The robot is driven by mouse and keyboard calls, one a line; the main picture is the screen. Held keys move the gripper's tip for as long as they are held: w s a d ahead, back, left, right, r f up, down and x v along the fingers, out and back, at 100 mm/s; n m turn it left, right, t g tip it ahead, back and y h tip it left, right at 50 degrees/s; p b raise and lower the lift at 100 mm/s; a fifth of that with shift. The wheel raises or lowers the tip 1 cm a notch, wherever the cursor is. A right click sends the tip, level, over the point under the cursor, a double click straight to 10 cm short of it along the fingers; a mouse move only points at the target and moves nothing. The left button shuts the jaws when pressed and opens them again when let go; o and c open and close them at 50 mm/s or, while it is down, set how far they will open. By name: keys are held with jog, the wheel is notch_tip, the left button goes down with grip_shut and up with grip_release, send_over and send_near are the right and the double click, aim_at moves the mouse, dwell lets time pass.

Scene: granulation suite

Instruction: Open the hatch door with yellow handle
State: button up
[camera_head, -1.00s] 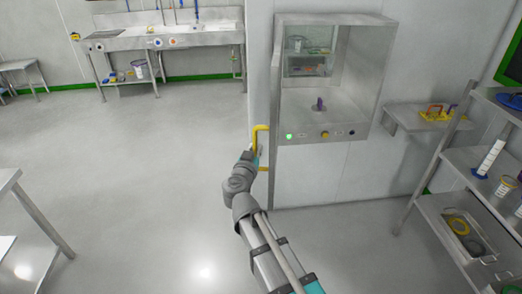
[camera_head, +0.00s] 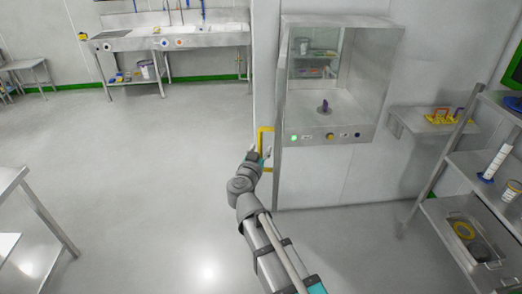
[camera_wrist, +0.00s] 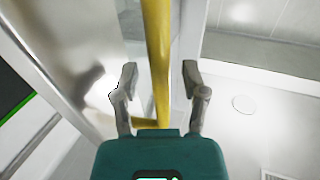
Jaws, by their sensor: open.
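The hatch is a steel box in the wall with its front uncovered; its inside shows in the head view. Its door (camera_head: 280,150) appears nearly edge-on at the left side of the opening, swung out from the box. The yellow handle (camera_head: 262,138) is on the door's left side. My gripper (camera_head: 260,153) is at the lower part of the handle. In the wrist view, the yellow handle (camera_wrist: 158,50) passes between the two fingers of my gripper (camera_wrist: 159,75). The fingers are open, with a gap on each side of the bar.
A purple-topped item (camera_head: 325,105) stands inside the hatch, above a front panel with a green light (camera_head: 294,138). A wall shelf (camera_head: 420,122) and a steel rack (camera_head: 455,190) stand to the right. Open floor (camera_head: 140,170) lies to the left.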

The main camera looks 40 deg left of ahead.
jog(key=shift+s, duration=0.15)
jog(key=v, duration=1.1)
jog(key=shift+s, duration=0.35)
jog(key=shift+d, duration=0.15)
